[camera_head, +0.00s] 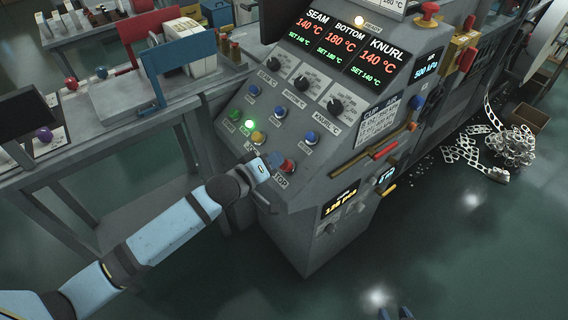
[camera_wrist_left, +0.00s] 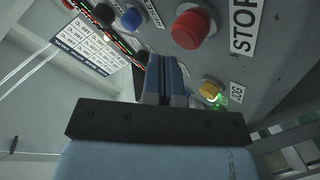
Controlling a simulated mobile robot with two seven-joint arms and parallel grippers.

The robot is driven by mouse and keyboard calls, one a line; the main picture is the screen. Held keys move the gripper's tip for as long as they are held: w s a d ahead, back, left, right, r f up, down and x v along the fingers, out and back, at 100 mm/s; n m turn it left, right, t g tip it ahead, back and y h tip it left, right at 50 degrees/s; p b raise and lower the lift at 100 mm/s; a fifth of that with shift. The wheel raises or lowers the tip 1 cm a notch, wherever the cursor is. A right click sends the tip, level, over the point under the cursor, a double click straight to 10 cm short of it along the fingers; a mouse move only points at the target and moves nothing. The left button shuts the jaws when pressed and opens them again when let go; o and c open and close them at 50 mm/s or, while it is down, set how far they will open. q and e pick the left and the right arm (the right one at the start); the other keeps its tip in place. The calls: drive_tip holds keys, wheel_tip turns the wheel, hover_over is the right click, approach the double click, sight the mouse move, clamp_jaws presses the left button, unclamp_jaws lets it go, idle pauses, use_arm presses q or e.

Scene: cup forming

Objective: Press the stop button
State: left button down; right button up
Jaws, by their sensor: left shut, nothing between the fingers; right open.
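The red stop button (camera_head: 288,166) sits low on the sloped grey control panel, beside its STOP label (camera_head: 279,179). In the left wrist view the red button (camera_wrist_left: 191,28) is at the top, right of my fingertips, with the STOP label (camera_wrist_left: 244,28) beside it. My left gripper (camera_head: 275,159) is shut and empty, close to the button on its left side. In the left wrist view its fingers (camera_wrist_left: 166,68) are together and point at the panel beside the button; contact is not visible. My right gripper (camera_head: 394,314) shows only as two separated fingertips at the bottom edge.
A yellow button (camera_head: 258,137) with a lit green lamp (camera_head: 249,125) is near the left gripper, and a blue button (camera_head: 310,138) is to the right. Black knobs (camera_head: 302,83) and displays (camera_head: 342,46) are above. A grey workbench (camera_head: 110,138) stands left.

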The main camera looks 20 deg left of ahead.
use_arm(q)
drive_tip(key=shift+f, duration=0.15)
drive_tip(key=shift+w+d+f, duration=0.15)
drive_tip(key=shift+w+f, duration=0.05)
drive_tip(key=shift+w+d+f, duration=0.2)
drive_tip(key=shift+f, duration=0.25)
idle(0.9)
drive_tip(key=shift+r, duration=0.1)
drive_tip(key=shift+s+a+r+p, duration=0.2)
drive_tip(key=shift+r+p, duration=0.15)
drive_tip(key=shift+p, duration=0.15)
drive_tip(key=shift+s+a+r+p, duration=0.15)
drive_tip(key=shift+s+r+p, duration=0.05)
drive_tip(key=shift+r+p, duration=0.2)
drive_tip(key=r+p, duration=0.1)
drive_tip(key=s+a+r+p, duration=0.1)
drive_tip(key=p, duration=0.1)
drive_tip(key=s+r+p, duration=0.1)
drive_tip(key=r+p, duration=0.1)
drive_tip(key=shift+s+a, duration=0.15)
drive_tip(key=shift+a, duration=0.25)
